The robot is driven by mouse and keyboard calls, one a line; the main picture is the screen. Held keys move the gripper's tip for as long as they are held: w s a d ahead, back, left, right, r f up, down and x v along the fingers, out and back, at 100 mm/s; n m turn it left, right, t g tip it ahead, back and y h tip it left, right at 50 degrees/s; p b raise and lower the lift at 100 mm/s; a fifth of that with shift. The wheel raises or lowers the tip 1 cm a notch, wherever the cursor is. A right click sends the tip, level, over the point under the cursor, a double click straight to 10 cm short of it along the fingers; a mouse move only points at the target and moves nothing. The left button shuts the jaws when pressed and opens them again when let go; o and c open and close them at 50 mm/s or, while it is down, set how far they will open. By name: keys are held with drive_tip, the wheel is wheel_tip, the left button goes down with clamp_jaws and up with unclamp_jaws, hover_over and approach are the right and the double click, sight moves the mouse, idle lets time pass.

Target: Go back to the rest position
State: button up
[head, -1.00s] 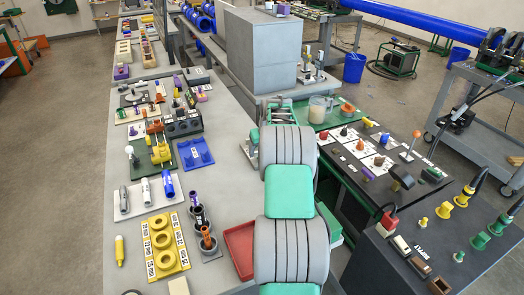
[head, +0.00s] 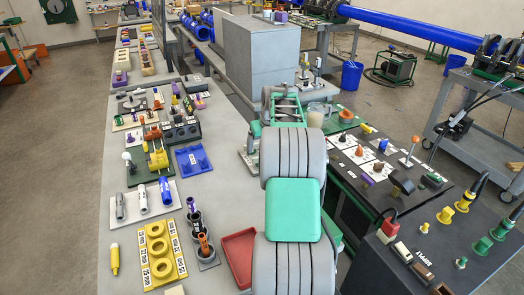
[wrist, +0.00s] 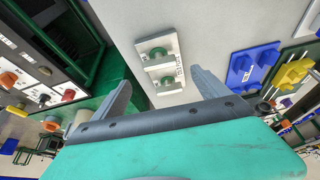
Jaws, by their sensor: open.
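My gripper (wrist: 158,98) shows in the wrist view with its two grey fingers spread wide and nothing between them. It hangs above the grey bench, over a white plate with two green fittings (wrist: 160,65). A clear gap seems to lie between the fingers and the plate. In the head view my grey and green arm reaches forward over the bench's right edge, and its links largely hide the gripper.
The grey bench (head: 222,148) carries a blue block (head: 194,158), a yellow ring holder (head: 161,250) and a red tray (head: 239,257). A black control panel (head: 430,250) stands at the right. A large grey box (head: 243,55) stands beyond my arm.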

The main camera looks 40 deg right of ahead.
drive_tip(key=s+a+r+n, duration=0.1)
drive_tip(key=s+a+r, duration=0.15)
drive_tip(key=a, duration=0.85)
drive_tip(key=s+a+r+n, duration=0.1)
drive_tip(key=a+r, duration=0.3)
drive_tip(key=a, duration=0.7)
drive_tip(key=s+a+f+n, duration=0.1)
drive_tip(key=s+a+f, duration=0.1)
drive_tip(key=s+a, duration=0.7)
drive_tip(key=s+a+f+n+y, duration=0.1)
drive_tip(key=s+a+f, duration=0.1)
drive_tip(key=s+a, duration=0.8)
drive_tip(key=shift+s+f+g+y, duration=0.2)
drive_tip(key=shift+g+y, duration=0.1)
drive_tip(key=shift+g, duration=0.1)
